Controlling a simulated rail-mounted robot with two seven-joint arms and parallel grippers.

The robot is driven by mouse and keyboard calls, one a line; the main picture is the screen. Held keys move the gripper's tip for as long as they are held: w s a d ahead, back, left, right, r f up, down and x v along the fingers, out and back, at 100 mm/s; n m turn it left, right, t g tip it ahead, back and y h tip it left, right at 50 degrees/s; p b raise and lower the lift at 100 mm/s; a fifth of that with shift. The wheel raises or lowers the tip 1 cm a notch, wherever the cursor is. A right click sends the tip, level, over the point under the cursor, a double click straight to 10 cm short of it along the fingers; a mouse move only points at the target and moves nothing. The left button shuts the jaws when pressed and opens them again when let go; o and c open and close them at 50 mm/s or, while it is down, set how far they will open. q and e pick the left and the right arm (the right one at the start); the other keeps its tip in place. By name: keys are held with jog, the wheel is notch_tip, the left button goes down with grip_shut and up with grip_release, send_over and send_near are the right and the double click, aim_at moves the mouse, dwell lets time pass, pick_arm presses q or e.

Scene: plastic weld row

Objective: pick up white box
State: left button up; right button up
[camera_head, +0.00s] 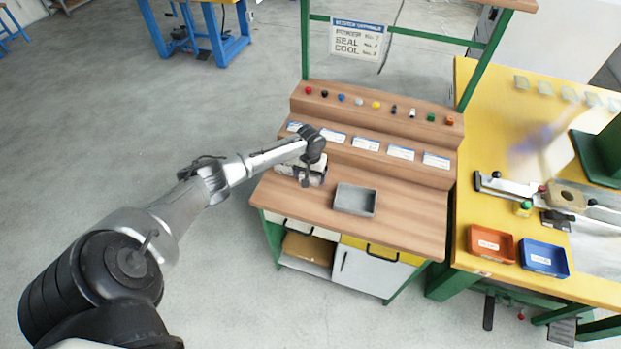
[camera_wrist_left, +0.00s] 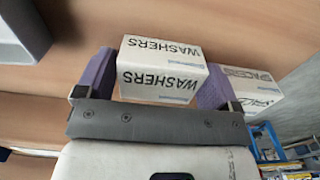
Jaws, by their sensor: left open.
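A white box labelled WASHERS (camera_wrist_left: 160,68) lies on the wooden bench top in the left wrist view. My left gripper (camera_wrist_left: 157,80) is open, with one purple finger on each side of this box. I cannot tell whether the fingers touch it. In the head view my left gripper (camera_head: 306,180) is low over the bench's left part and partly hides the white boxes there. A second white box, labelled SPACERS (camera_wrist_left: 251,88), sits just right of the gripper in the wrist view, outside the fingers. My right gripper is not in view.
A grey tray (camera_head: 355,199) sits on the bench right of the gripper. Stepped wooden shelves (camera_head: 375,130) with labels and small coloured parts rise behind. A yellow table (camera_head: 470,150) with red (camera_head: 491,244) and blue (camera_head: 543,258) bins stands at right. The bench's front right is clear.

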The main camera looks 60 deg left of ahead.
pick_arm(q)
jog(key=shift+f, duration=0.1)
jog(key=shift+c, duration=0.2)
jog(key=c, duration=0.7)
jog(key=shift+o, duration=0.2)
jog(key=shift+r, duration=0.4)
notch_tip(320, 180, up, 3)
jog(key=shift+r+p, duration=0.2)
jog(key=shift+p, duration=0.7)
jog(key=w+d+r+p, duration=0.3)
jog(key=d+r, duration=0.3)
jog(key=d, duration=0.5)
jog(key=shift+d+r, duration=0.15)
jog(key=shift+r, duration=0.25)
